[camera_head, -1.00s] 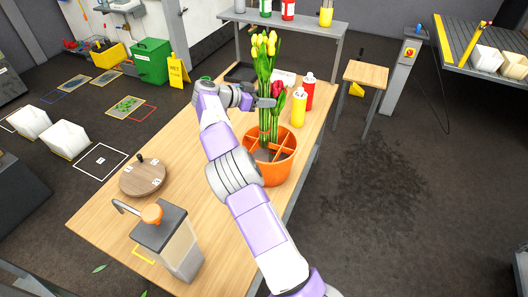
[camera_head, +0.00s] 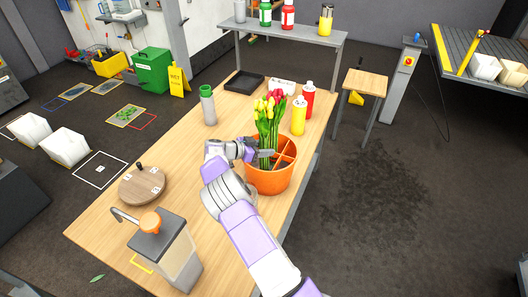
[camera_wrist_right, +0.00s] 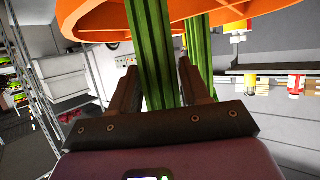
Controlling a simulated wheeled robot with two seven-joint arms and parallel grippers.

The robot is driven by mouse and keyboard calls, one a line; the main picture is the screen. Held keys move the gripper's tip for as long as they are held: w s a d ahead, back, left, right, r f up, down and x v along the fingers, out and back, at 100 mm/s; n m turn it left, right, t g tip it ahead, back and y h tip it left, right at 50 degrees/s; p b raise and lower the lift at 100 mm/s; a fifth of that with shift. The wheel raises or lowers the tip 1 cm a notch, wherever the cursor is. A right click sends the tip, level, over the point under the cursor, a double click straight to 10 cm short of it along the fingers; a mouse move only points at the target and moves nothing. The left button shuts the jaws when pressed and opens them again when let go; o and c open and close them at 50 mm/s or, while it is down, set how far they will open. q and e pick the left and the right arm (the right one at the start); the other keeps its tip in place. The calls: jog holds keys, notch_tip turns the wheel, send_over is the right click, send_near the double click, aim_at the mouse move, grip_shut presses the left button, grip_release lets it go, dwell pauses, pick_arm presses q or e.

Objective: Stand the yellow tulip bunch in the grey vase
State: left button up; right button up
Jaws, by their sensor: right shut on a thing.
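The yellow tulip bunch (camera_head: 262,110), with long green stems, stands upright in the orange divided bucket (camera_head: 268,180). Red-pink tulips (camera_head: 276,97) stand close beside it on the right. My right gripper (camera_head: 264,153) is at the bucket's rim, shut on the yellow bunch's stems. In the right wrist view, green stems (camera_wrist_right: 152,45) pass between the fingers of the right gripper (camera_wrist_right: 158,78), and a second stem bundle is just to the right. The stem ends are hidden in the bucket. My left gripper is not in view.
Yellow (camera_head: 299,116) and red (camera_head: 308,98) bottles stand behind the bucket. A black tray (camera_head: 244,81) lies at the table's back. A round wooden board (camera_head: 142,186) and a pump dispenser (camera_head: 166,250) are at the front left. The table between vase and board is clear.

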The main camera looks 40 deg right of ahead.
jog(key=shift+f, duration=0.7)
jog(key=shift+f, duration=0.1)
jog(key=o, duration=1.3)
